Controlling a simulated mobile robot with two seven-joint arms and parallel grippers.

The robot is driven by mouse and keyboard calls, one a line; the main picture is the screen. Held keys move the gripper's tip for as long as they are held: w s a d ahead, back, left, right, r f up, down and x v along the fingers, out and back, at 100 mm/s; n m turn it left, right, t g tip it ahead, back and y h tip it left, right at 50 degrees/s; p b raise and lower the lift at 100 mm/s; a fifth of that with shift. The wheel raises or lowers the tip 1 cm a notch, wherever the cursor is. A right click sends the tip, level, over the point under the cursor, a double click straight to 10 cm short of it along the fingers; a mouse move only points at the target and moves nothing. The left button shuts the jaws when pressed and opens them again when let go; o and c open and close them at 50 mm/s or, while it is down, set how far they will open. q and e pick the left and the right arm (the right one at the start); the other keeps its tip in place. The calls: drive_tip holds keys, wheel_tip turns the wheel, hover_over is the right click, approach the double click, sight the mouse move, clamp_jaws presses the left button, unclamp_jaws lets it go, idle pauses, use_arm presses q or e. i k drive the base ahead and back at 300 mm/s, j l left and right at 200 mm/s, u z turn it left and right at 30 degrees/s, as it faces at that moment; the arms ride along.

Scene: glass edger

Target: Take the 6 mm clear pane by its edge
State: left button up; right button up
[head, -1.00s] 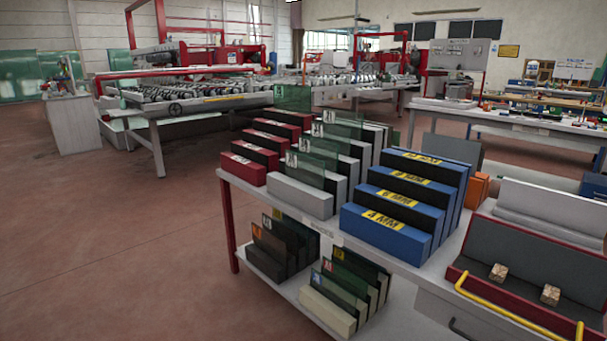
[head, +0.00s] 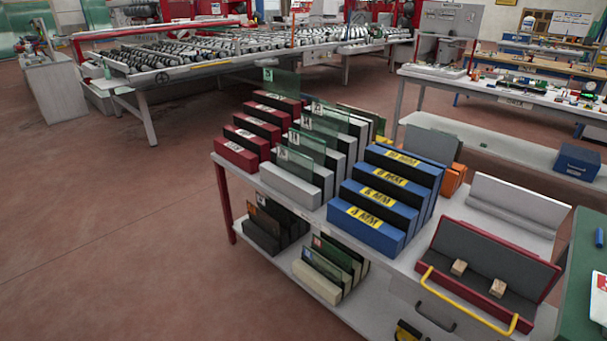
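Neither of my grippers is in view. A blue rack (head: 362,231) with yellow thickness labels stands on the shelf table; its front step reads 4 MM and the step behind appears to read 6 MM (head: 380,198). I see no glass standing up from its dark slots. Left of it is a grey rack (head: 289,187) holding upright greenish clear panes (head: 295,165), each with a small label too small to read. A taller pane (head: 284,83) stands behind, near a red rack (head: 234,155). I cannot tell which pane is the 6 mm clear one.
The shelf table's lower shelf (head: 361,310) holds a dark rack and a cream rack (head: 316,283) with panes. Right is a red-edged tray (head: 505,278) with two wooden blocks and a yellow handle. A roller machine (head: 190,65) stands behind. Floor at left is clear.

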sight(298, 164)
drive_tip(key=i+j+z, duration=0.2)
drive_tip(key=i+z, duration=0.2)
drive_tip(key=i+j+z, duration=0.25)
drive_tip(key=z, duration=0.15)
drive_tip(key=i+j+z, duration=0.35)
drive_tip(key=k+j, duration=0.1)
